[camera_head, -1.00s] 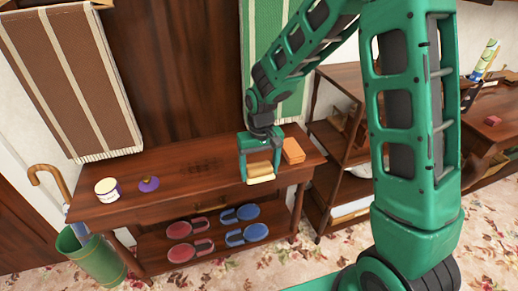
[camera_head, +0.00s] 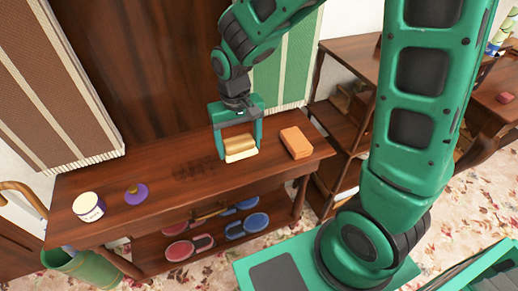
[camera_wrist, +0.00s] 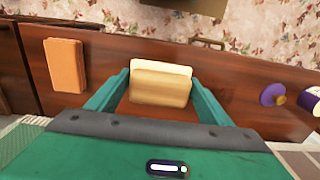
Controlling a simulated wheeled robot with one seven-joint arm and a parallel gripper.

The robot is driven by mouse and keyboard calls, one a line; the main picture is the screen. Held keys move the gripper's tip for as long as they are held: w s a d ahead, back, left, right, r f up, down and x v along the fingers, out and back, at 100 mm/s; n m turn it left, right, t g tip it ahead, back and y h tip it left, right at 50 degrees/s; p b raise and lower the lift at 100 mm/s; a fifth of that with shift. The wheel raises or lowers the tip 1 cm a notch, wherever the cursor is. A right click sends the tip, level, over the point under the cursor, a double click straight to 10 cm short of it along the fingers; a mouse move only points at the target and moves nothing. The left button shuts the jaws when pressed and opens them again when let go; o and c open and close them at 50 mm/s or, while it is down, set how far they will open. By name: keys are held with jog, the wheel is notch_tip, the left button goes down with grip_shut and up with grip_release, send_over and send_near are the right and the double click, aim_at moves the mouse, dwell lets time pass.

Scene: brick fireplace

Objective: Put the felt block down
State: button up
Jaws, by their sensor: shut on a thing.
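The felt block (camera_head: 240,149) is a wooden-backed block with a pale cream face. My gripper (camera_head: 240,152) is shut on it, one finger at each side, over the dark wooden table (camera_head: 180,180). In the wrist view the felt block (camera_wrist: 160,82) sits between the green fingers (camera_wrist: 160,92), its pale face turned away from my palm. I cannot tell whether the block touches the tabletop or hangs just above it.
An orange block (camera_head: 295,142) lies to the right of my gripper. A white tub (camera_head: 88,207) and a purple knobbed thing (camera_head: 136,194) stand at the left. Red and blue paddles (camera_head: 245,228) lie on the lower shelf. The tabletop's middle is clear.

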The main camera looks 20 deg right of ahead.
send_over(261, 157)
notch_tip(261, 157, down, 5)
jog(key=shift+a+r, duration=0.1)
jog(key=shift+a, duration=0.05)
jog(key=shift+f, duration=2.1)
jog(key=o, duration=1.2)
jog(key=shift+f, duration=0.1)
notch_tip(261, 157, up, 12)
